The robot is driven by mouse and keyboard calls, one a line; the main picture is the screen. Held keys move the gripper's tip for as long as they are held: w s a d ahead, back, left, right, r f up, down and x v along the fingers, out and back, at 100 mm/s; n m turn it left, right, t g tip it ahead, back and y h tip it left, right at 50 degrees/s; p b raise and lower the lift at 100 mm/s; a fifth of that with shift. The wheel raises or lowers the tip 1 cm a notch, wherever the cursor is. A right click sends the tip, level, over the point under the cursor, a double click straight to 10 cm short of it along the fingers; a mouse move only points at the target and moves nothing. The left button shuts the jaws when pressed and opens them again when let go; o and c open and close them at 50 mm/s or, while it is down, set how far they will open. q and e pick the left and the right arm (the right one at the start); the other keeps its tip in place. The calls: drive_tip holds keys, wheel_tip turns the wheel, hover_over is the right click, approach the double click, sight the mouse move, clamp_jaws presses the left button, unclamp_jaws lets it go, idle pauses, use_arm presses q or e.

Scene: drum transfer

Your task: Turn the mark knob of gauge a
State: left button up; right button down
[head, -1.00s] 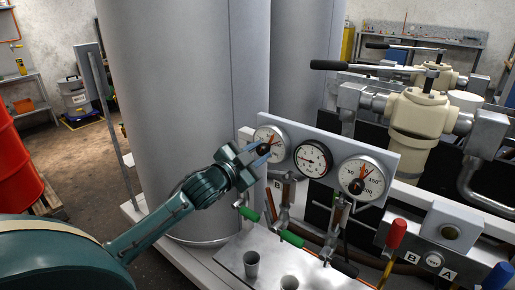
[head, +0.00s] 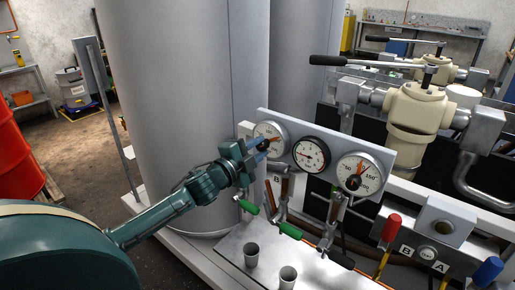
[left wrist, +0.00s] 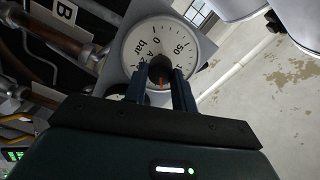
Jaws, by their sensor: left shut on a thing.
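Gauge a (head: 264,129) is the round white dial at the left end of the grey gauge panel. It also shows in the left wrist view (left wrist: 156,40), lettered "A" and "bar". Its dark mark knob (left wrist: 160,67) sits at the dial centre, with an orange pointer partly hidden by the fingers. My left gripper (head: 262,145) reaches in from the left, and its blue fingers (left wrist: 166,80) are shut on the knob. In the head view the orange pointer leans to the upper right. My right gripper is not in view.
A middle gauge (head: 311,154) and a right gauge (head: 360,176) share the panel. Green-handled valves (head: 290,231) hang below. Metal cups (head: 251,254) stand on the front tray. A big grey cylinder (head: 180,100) rises behind my left arm.

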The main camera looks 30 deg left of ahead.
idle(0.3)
use_arm(q)
drive_tip(key=o, duration=1)
drive_tip(key=shift+s, duration=0.1)
drive_tip(key=s, duration=0.4)
drive_tip(key=s+b, duration=0.1)
drive_tip(key=s, duration=0.3)
drive_tip(key=s+a, duration=0.1)
drive_tip(key=s, duration=0.4)
wheel_tip(320, 180, down, 9)
drive_tip(key=s+d+n+g, duration=0.2)
drive_tip(key=n, duration=0.2)
drive_tip(key=s+d+f+n+g, duration=0.1)
drive_tip(key=s+d+f+n, duration=0.1)
drive_tip(key=d+f, duration=0.3)
drive_tip(key=s+d+f+n+g+h+p, duration=0.1)
drive_tip(key=s+d+f+n+g, duration=0.1)
drive_tip(key=s+d+f, duration=0.3)
drive_tip(key=s+d+f+n+g+h+p, duration=0.1)
drive_tip(key=d+f, duration=0.4)
drive_tip(key=d, duration=0.5)
drive_tip(key=shift+s+d+f+n+g, duration=0.15)
drive_tip(key=shift+s+n+g, duration=0.55)
drive_tip(key=shift+s+n, duration=0.7)
